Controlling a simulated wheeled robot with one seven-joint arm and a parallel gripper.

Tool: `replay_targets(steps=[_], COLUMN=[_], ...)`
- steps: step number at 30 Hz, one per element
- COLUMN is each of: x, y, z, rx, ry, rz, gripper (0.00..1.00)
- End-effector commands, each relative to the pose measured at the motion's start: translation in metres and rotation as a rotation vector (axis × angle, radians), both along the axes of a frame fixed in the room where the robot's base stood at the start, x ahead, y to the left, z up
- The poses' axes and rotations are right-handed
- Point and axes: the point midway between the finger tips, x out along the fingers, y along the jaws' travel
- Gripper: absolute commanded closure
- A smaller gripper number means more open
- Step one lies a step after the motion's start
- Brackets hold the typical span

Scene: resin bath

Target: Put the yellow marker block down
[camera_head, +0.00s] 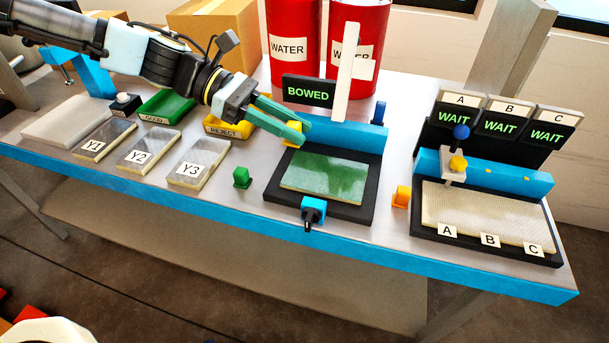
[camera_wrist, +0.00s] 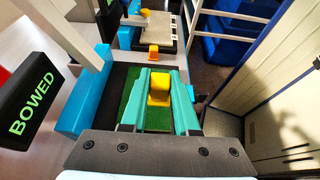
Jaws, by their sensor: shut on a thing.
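My gripper (camera_head: 298,129) is shut on the yellow marker block (camera_head: 292,137), over the back left corner of the dark fixture beside the BOWED sign. In the wrist view the yellow marker block (camera_wrist: 159,85) sits between the two teal fingers of my gripper (camera_wrist: 161,76). The green plate (camera_head: 326,177) lies flat in the fixture (camera_head: 352,213), and part of it shows below the block in the wrist view (camera_wrist: 130,95). The block appears to be above the plate, but I cannot tell the exact gap.
A green block (camera_head: 241,178) stands left of the fixture and an orange block (camera_head: 401,196) right of it. The BOWED sign (camera_head: 307,92) and a white upright bar (camera_head: 346,75) rise behind. Plates Y1, Y2 (camera_head: 148,149) and Y3 (camera_head: 199,160) lie left. The A-B-C station (camera_head: 487,213) is right.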

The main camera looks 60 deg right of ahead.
Motion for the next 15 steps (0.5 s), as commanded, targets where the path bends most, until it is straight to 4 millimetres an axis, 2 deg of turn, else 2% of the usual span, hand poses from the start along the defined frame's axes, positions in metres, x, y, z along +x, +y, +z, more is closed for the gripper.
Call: replay_targets(steps=[3, 10, 15], x=[-0.001, -0.001, -0.001], y=[0.0, 0.0, 0.0], z=[-0.02, -0.044, -0.069], rx=[0.002, 0.001, 0.002], ry=[0.005, 0.002, 0.004], rz=[-0.002, -0.001, -0.001], gripper=[1.0, 1.0, 1.0])
